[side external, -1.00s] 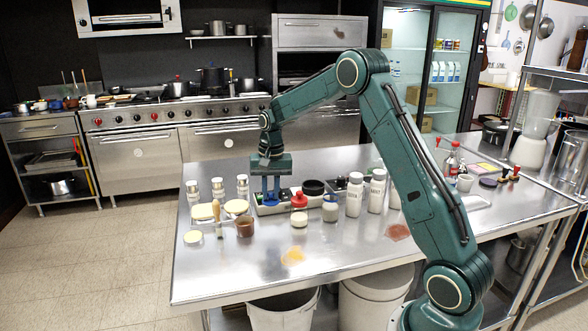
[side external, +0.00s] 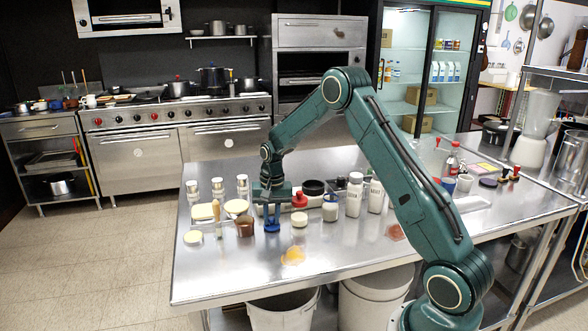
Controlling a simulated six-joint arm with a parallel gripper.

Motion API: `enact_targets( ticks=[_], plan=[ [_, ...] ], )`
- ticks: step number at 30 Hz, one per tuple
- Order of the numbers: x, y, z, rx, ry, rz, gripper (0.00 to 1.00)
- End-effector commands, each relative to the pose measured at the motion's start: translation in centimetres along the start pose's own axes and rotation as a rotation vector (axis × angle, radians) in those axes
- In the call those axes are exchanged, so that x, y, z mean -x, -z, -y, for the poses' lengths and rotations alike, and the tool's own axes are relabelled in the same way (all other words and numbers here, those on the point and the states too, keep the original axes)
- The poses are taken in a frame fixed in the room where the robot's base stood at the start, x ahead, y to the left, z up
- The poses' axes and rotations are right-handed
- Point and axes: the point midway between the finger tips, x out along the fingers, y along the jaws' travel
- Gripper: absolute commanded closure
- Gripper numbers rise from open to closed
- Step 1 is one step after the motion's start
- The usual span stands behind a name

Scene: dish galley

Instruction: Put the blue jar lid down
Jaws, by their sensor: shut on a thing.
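My gripper (side external: 272,219) points straight down over the front left part of the steel table, shut on the blue jar lid (side external: 272,228).
A red-topped item (side external: 299,201), a glass jar (side external: 330,210) and white bottles (side external: 354,196) stand to the right. Shakers (side external: 218,189) and cream-coloured lids (side external: 236,207) are at left.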

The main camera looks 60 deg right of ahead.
Motion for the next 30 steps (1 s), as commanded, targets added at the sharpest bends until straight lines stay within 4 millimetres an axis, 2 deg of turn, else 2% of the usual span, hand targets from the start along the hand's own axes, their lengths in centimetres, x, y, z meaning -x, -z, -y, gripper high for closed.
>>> enact_targets(
  ticks=[14, 15, 18, 30],
  plan=[
    [-0.62, -0.03, -0.04, 0.0, -0.001, 0.001, 1.0],
    [-0.64, -0.02, -0.03, 0.0, 0.0, 0.001, 0.79],
    [-0.62, -0.02, -0.05, 0.0, -0.001, 0.001, 0.61],
    [-0.54, -0.02, -0.04, 0.0, 0.0, 0.001, 0.61]
  ],
)
